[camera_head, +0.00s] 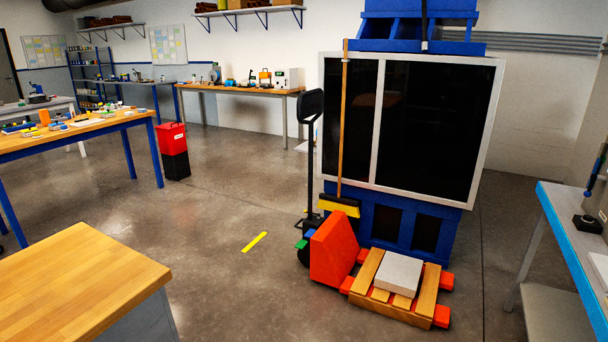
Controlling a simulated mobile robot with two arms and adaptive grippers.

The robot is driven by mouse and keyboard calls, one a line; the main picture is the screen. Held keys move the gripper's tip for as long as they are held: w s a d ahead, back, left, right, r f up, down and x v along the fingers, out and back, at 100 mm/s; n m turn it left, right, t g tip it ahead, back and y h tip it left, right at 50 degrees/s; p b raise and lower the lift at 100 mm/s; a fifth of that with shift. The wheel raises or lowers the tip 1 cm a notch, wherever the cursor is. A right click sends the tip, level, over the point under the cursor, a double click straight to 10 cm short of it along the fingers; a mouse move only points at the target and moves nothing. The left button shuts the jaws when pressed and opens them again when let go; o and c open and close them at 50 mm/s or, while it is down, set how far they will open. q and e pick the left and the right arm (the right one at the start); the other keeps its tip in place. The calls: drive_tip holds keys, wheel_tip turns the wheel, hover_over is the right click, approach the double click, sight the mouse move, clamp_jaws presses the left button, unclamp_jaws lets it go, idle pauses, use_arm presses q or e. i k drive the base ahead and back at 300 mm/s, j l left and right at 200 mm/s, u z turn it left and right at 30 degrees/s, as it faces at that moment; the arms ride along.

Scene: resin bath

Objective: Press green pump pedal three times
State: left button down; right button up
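The green pedal (301,244) is a small green block low on the left side of an orange pallet jack (333,248). A blue pedal (310,233) sits just beside it, a little higher. The jack's black handle (310,105) stands upright behind the pedals. Its orange forks (441,316) are under a wooden pallet (405,307) that carries a grey slab (398,272). Neither of my grippers shows in the head view.
A blue cabinet (428,125) with dark panels stands right behind the jack, with a broom (343,130) leaning on it. A wooden worktop (75,290) is at lower left, a blue-edged bench (575,245) at right. The floor left of the jack, around a yellow strip (254,242), is clear.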

sight(302, 243)
drive_tip(key=i+l, duration=0.1)
drive_tip(key=i, duration=0.4)
drive_tip(key=i+l, duration=0.1)
drive_tip(key=i, duration=0.4)
drive_tip(key=i+l+u, duration=0.1)
drive_tip(key=i, duration=0.45)
drive_tip(key=i+l, duration=0.15)
drive_tip(key=i, duration=0.35)
drive_tip(key=i+l, duration=0.15)
drive_tip(key=i, duration=0.35)
drive_tip(key=i+l, duration=0.1)
drive_tip(key=i, duration=0.4)
drive_tip(key=i+l+u, duration=0.1)
drive_tip(key=i, duration=0.4)
drive_tip(key=i+l, duration=0.25)
drive_tip(key=i, duration=0.25)
